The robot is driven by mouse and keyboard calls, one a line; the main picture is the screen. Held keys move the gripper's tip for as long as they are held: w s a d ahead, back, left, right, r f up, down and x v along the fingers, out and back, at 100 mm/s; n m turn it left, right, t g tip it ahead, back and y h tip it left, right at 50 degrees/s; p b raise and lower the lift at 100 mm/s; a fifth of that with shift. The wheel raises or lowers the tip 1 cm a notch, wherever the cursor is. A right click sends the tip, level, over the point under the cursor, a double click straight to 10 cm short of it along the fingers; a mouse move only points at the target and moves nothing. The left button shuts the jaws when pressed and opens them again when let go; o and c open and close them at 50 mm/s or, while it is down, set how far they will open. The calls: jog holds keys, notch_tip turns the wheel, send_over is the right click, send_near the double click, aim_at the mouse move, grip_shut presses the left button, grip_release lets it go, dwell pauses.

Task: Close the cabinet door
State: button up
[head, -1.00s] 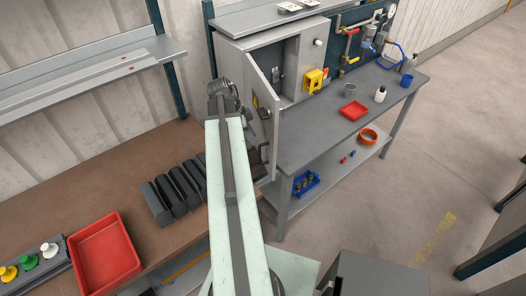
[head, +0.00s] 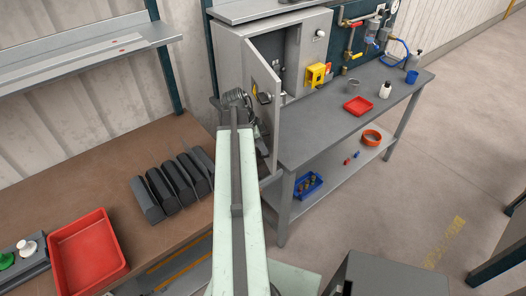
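A small dark handle or latch shows on the door. My gripper (head: 238,98) is at the far end of my pale green arm, at the door's left, outer side. It looks close to the door, but I cannot tell if it touches. Its fingers are small and partly hidden, so their opening is unclear.
A brown table (head: 108,175) at left holds dark blocks (head: 160,190) and a red bin (head: 88,252). Open floor lies at right.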

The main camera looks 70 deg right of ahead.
grip_shut()
jog(key=shift+a, duration=0.1)
dwell(1.2)
